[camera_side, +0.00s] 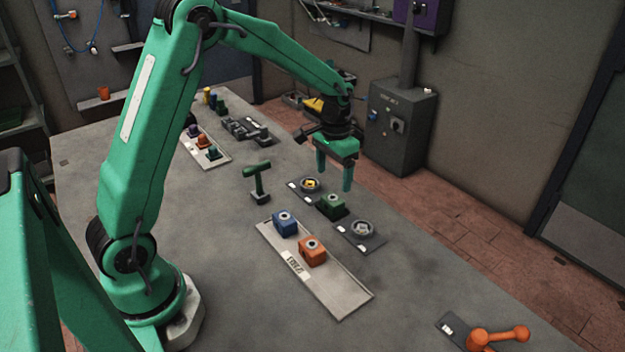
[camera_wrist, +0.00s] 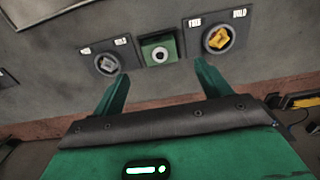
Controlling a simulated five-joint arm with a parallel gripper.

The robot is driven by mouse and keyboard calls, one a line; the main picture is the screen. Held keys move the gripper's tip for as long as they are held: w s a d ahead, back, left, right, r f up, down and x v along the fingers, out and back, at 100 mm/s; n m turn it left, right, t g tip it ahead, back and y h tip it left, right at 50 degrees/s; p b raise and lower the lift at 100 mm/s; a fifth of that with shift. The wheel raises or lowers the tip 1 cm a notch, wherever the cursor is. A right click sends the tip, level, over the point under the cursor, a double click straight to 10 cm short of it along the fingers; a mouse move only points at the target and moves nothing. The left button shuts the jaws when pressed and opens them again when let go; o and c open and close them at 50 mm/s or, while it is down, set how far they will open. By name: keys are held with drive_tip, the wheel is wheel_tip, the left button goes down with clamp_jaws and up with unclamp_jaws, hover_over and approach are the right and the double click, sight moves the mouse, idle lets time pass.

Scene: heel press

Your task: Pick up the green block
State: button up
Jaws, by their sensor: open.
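The green block (camera_side: 331,206) has a pale round ring on its top and sits on the grey table between two dark plates. It also shows in the wrist view (camera_wrist: 160,51), near the top middle. My gripper (camera_side: 334,178) is above the table, over and a little behind the block in the side view, with its fingers pointing down. In the wrist view, its two green fingers (camera_wrist: 160,80) are spread apart with nothing between them, and the block appears beyond the gap. The gripper is open and does not touch the block.
A plate with a yellow piece (camera_side: 310,184) and one with a grey round piece (camera_side: 362,229) flank the block closely. A tray (camera_side: 337,297) holds a blue block (camera_side: 285,222) and an orange block (camera_side: 312,251). A green T-shaped handle (camera_side: 259,180) stands left.

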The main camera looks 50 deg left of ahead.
sight(333, 198)
drive_tip(key=shift+f, duration=3.9)
drive_tip(key=c, duration=1.2)
drive_tip(key=shift+r, duration=0.15)
drive_tip(key=shift+w+r, duration=0.1)
drive_tip(key=shift+r, duration=0.5)
drive_tip(key=r, duration=0.3)
drive_tip(key=shift+s+d+r, duration=0.1)
drive_tip(key=shift+s+d, duration=0.1)
drive_tip(key=shift+d, duration=0.2)
drive_tip(key=s+d+r, duration=0.1)
drive_tip(key=d+r, duration=0.1)
drive_tip(key=d, duration=0.1)
drive_tip(key=s+d+r, duration=0.2)
drive_tip(key=d, duration=0.1)
drive_tip(key=s+d+r, duration=0.1)
drive_tip(key=d+r, duration=0.1)
drive_tip(key=d, duration=0.1)
drive_tip(key=shift+s+d+r, duration=0.2)
drive_tip(key=shift+s+d, duration=0.1)
drive_tip(key=shift+d, duration=0.1)
